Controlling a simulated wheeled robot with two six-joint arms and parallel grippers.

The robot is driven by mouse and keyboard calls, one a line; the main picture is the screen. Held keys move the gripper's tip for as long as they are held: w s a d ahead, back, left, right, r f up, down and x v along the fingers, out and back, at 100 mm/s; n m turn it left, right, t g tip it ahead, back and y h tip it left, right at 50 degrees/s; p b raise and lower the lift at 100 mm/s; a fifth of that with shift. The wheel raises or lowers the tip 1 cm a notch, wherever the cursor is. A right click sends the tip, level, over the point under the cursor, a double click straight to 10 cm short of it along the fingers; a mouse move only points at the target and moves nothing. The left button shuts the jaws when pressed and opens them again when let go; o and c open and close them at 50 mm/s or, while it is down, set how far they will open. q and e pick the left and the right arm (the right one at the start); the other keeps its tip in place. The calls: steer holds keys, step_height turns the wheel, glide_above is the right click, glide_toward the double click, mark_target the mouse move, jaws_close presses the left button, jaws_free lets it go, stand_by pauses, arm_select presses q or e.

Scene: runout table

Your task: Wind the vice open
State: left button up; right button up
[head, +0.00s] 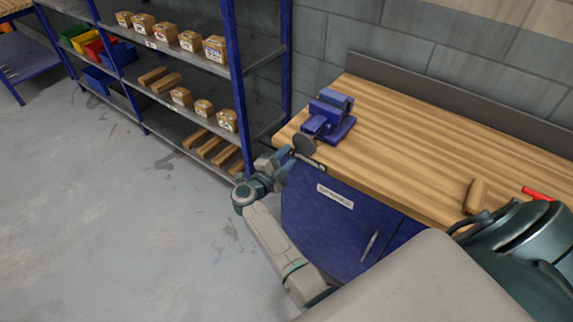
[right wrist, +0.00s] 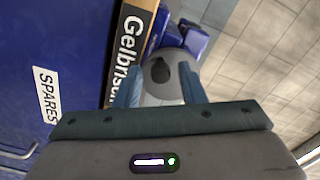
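The blue vice (head: 338,127) stands on the left end of the wooden workbench. A dark round handwheel (head: 304,145) sits at its near side, at the bench's front edge. I cannot tell how wide the jaw gap is. My right gripper (head: 286,158) is just short of the handwheel, in front of the bench, with its fingers apart. In the right wrist view the grey handwheel (right wrist: 161,72) shows between and beyond the two spread fingers of the gripper (right wrist: 161,82), and part of the blue vice (right wrist: 193,40) lies behind it. I cannot see any grip on the wheel. My left gripper is not in view.
The workbench (head: 420,145) has a blue cabinet (head: 335,225) below, with a label and handle. A wooden mallet-like piece (head: 477,196) and a red item (head: 537,193) lie at its right. Shelving (head: 235,85) with boxes stands left. Floor at left is clear.

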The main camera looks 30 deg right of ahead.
steer(key=m+b, duration=0.7)
steer(key=shift+b, duration=0.4)
steer(key=m+b, duration=0.4)
steer(key=b, duration=0.2)
steer(key=shift+m, duration=0.3)
steer(key=shift+s+d+r, duration=0.1)
steer(key=shift+s+r, duration=0.05)
jaws_close()
steer(key=shift+r+p, duration=0.15)
steer(key=shift+p, duration=0.55)
steer(key=n+p, duration=0.2)
steer(key=p, duration=0.1)
steer(key=shift+s+d+n, duration=0.1)
steer(key=shift+s+n, duration=0.1)
steer(key=shift+n, duration=0.2)
steer(key=shift+f+n+p, duration=0.25)
steer(key=shift+n+p, duration=0.05)
steer(key=shift+p, duration=0.3)
